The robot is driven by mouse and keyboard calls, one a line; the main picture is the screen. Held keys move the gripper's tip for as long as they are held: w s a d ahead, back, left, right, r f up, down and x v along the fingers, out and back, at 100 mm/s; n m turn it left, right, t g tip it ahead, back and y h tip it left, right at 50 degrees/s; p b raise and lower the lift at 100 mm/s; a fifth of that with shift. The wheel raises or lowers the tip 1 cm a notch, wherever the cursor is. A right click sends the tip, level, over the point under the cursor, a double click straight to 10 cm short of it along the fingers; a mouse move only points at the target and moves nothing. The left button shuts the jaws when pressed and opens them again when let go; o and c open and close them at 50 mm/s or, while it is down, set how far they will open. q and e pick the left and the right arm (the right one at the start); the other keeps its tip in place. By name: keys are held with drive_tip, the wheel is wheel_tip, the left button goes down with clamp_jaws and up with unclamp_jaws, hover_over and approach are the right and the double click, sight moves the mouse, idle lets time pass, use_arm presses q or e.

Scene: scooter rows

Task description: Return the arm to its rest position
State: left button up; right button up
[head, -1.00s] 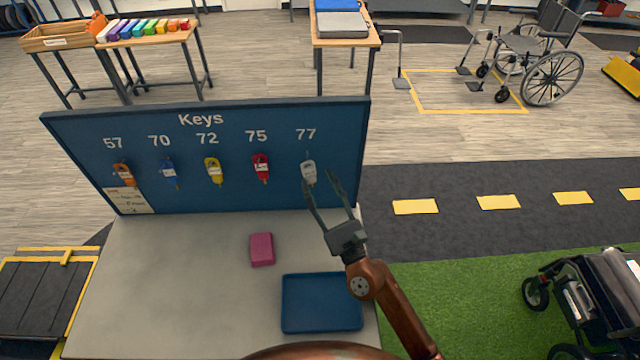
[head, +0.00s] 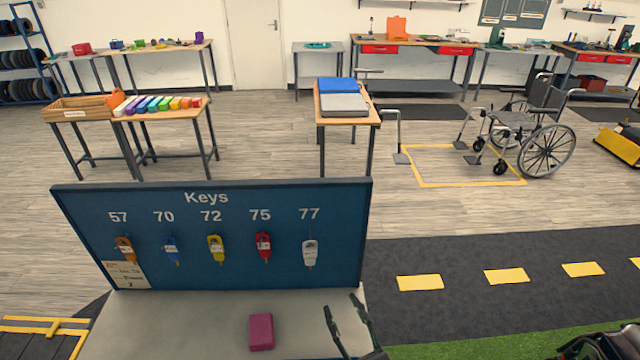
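My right gripper (head: 343,322) shows at the bottom of the head view, to the right of the pink block. Its two fingers are spread apart with nothing between them. Only the fingers and part of the wrist show; the rest of the arm is below the picture. The Keys board (head: 78,235) stands behind it, with orange, blue, yellow, red and white keys (head: 309,252) hanging under their numbers. The gripper is apart from the white key under 77. My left gripper is not in view.
A grey counter (head: 190,325) lies in front of the board, with a pink block (head: 261,332) on it. A table with blue and grey cases (head: 343,104) stands beyond. A wheelchair (head: 530,130) is at the right. Dark floor with yellow dashes (head: 420,282) lies right of the counter.

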drive_tip(key=d+m+h, duration=1.5)
drive_tip(key=d+m, duration=0.6)
drive_tip(key=m, duration=0.1)
drive_tip(key=s+d+f+m+g+h, duration=0.1)
drive_tip(key=s+d+f+m+g, duration=0.35)
drive_tip(key=d+f+m, duration=0.3)
drive_tip(key=s+d+f+m+g+h, duration=0.25)
drive_tip(key=d+f+m+g, duration=0.35)
drive_tip(key=f, duration=0.3)
drive_tip(key=s+a+f+m+g+y, duration=0.3)
drive_tip(key=s+f+m+g+y, duration=0.1)
drive_tip(key=s+f, duration=0.45)
drive_tip(key=s+a+f+m+g+y, duration=0.3)
drive_tip(key=s+a+f+m+y, duration=0.1)
drive_tip(key=s+f, duration=0.5)
drive_tip(key=s+f+g, duration=0.1)
drive_tip(key=s+f, duration=0.1)
drive_tip(key=f, duration=1.2)
drive_tip(key=s+f+g, duration=0.1)
drive_tip(key=s+f, duration=0.1)
drive_tip(key=f, duration=1.2)
drive_tip(key=s+f+n, duration=0.1)
drive_tip(key=s+f, duration=1.6)
drive_tip(key=s, duration=0.2)
drive_tip(key=shift+s+a+f+g, duration=0.15)
drive_tip(key=shift+s+a+g, duration=0.2)
drive_tip(key=shift+s+a, duration=0.1)
drive_tip(key=shift+n+y, duration=0.25)
drive_tip(key=shift+c, duration=0.5)
